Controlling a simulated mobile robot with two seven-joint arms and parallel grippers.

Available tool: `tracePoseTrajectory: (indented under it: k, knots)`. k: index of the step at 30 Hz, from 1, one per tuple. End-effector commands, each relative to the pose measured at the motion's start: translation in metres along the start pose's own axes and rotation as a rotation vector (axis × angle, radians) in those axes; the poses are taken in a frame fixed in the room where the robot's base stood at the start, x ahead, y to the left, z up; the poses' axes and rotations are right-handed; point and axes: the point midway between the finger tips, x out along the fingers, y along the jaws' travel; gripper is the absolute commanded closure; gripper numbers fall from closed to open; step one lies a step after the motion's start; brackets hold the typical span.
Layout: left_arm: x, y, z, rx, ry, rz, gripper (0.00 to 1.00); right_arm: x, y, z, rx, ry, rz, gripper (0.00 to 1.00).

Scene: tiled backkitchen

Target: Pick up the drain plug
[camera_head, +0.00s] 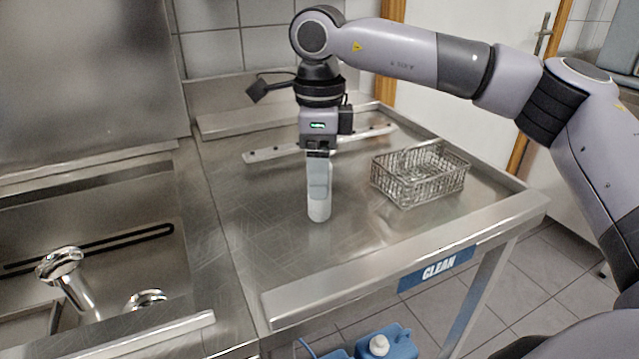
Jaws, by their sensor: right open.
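I cannot single out the drain plug with certainty. A shiny chrome piece with a round head and a slanting stem (62,264) stands in the sink basin at the lower left. A second round chrome piece (147,298) shows to its right, its lower part hidden by the sink's front edge. My right gripper (319,210) points straight down over the steel worktop (270,250), well to the right of both chrome pieces. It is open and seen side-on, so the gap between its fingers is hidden. My left gripper is out of view.
A wire basket (420,175) stands on the worktop, right of my right gripper. A pale bar with holes (270,154) lies behind the gripper. A raised rim edges the worktop, with a blue CLEAN label (437,268). Blue containers (400,345) stand below. The worktop's front left is clear.

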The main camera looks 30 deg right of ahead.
Motion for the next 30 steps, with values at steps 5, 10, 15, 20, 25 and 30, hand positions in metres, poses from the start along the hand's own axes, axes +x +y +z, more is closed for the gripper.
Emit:
tracePoseTrajectory:
  k: [5, 10, 15, 20, 25, 30]
  knots:
    - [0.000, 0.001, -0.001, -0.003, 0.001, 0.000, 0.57, 0.000, 0.000, 0.000, 0.001, 0.000, 0.000, 0.63]
    - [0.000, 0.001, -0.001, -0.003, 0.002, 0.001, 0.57, -0.001, 0.000, 0.000, 0.001, -0.001, -0.001, 0.92]
    - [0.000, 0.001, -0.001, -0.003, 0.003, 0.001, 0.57, -0.001, 0.000, 0.000, 0.001, -0.001, -0.001, 0.92]
    - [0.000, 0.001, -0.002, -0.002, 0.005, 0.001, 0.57, -0.006, -0.001, 0.000, 0.001, -0.002, -0.002, 0.92]
    - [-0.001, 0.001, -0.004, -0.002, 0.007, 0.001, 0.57, -0.025, -0.001, 0.001, 0.001, -0.003, -0.003, 0.92]
    - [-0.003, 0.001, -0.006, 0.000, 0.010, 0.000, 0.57, -0.058, 0.000, 0.001, 0.002, -0.005, -0.003, 0.92]
